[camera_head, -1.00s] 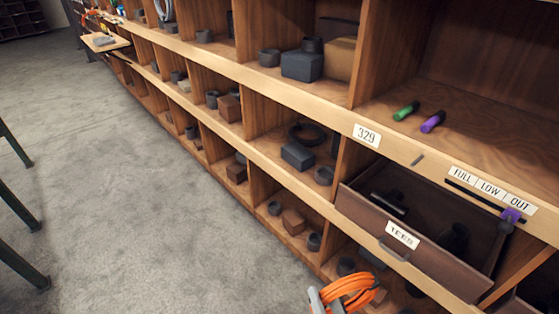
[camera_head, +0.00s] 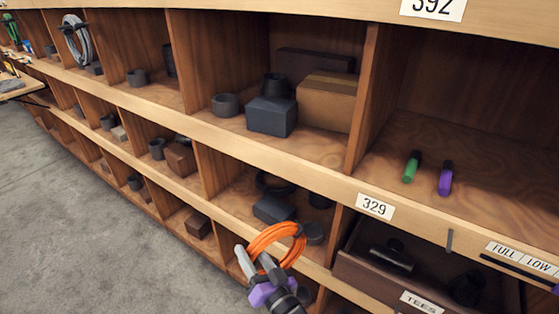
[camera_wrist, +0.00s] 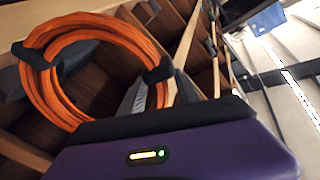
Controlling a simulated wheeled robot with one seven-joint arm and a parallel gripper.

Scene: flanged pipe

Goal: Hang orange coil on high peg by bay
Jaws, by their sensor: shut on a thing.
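The orange coil (camera_head: 272,233) is a looped orange cable with dark ties. It is held up in front of the lower shelf openings in the head view. My gripper (camera_head: 258,264), with a purple body, is shut on it at the lower part of the loop. In the wrist view the coil (camera_wrist: 68,68) fills the left side, in front of the gripper's purple housing. A short dark peg (camera_head: 449,240) sticks out of the shelf edge right of the 329 label; I cannot tell whether it is the task's peg.
Wooden shelving with bays spans the view. The open TEES drawer (camera_head: 376,283) juts out at lower right. A green marker (camera_head: 411,167) and a purple marker (camera_head: 445,178) lie in the right bay. A grey coil (camera_head: 77,40) hangs at far left. Open floor (camera_head: 80,215) lies at left.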

